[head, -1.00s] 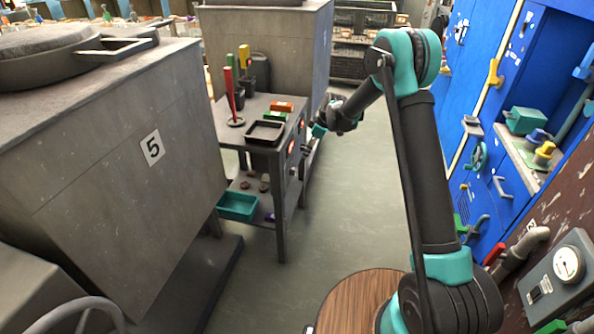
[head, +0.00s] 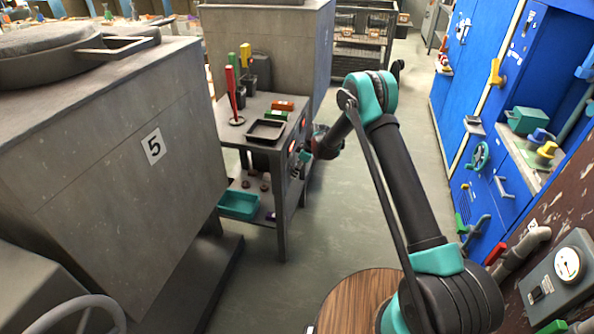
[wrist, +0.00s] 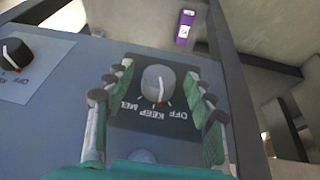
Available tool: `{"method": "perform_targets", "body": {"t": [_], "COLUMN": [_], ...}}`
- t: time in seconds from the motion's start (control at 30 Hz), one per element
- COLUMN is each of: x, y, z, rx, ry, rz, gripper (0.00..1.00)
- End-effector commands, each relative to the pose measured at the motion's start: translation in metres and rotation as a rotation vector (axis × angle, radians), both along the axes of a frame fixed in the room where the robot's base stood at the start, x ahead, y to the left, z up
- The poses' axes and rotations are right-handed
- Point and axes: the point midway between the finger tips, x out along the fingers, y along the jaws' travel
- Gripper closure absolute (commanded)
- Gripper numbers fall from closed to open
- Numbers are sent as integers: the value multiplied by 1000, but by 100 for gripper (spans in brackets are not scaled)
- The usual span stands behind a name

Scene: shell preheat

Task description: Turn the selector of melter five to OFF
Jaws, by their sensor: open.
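A grey selector knob (wrist: 157,82) with a red pointer sits on a dark plate in the wrist view. The labels OFF, KEEP and MEL... appear upside down below it. The red pointer faces down toward the KEEP side, near OFF. My gripper (wrist: 160,88) is open, with one finger on each side of the knob; I cannot tell whether they touch it. In the head view my gripper (head: 304,160) is at the side panel of the grey stand, its fingers too small to make out. The melter marked 5 (head: 110,185) stands at left.
A second, black selector knob (wrist: 16,54) with its own OFF label is on the panel to the left. The grey stand (head: 232,133) carries a black tray (head: 266,131) and tools. Green floor (head: 350,215) is open right of the stand.

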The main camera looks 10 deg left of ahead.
Motion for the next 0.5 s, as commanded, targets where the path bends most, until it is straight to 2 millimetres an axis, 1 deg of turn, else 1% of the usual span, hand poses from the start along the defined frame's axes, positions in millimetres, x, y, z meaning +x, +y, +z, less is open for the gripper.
{"method": "perform_targets", "body": {"t": [0.27, 0.37, 0.5], "x": [0, 0, 0], "y": [1, 1, 1], "z": [-2, -2, -2], "rx": [0, 0, 0], "ry": [0, 0, 0], "rz": [0, 0, 0], "gripper": [45, 55, 72]}}
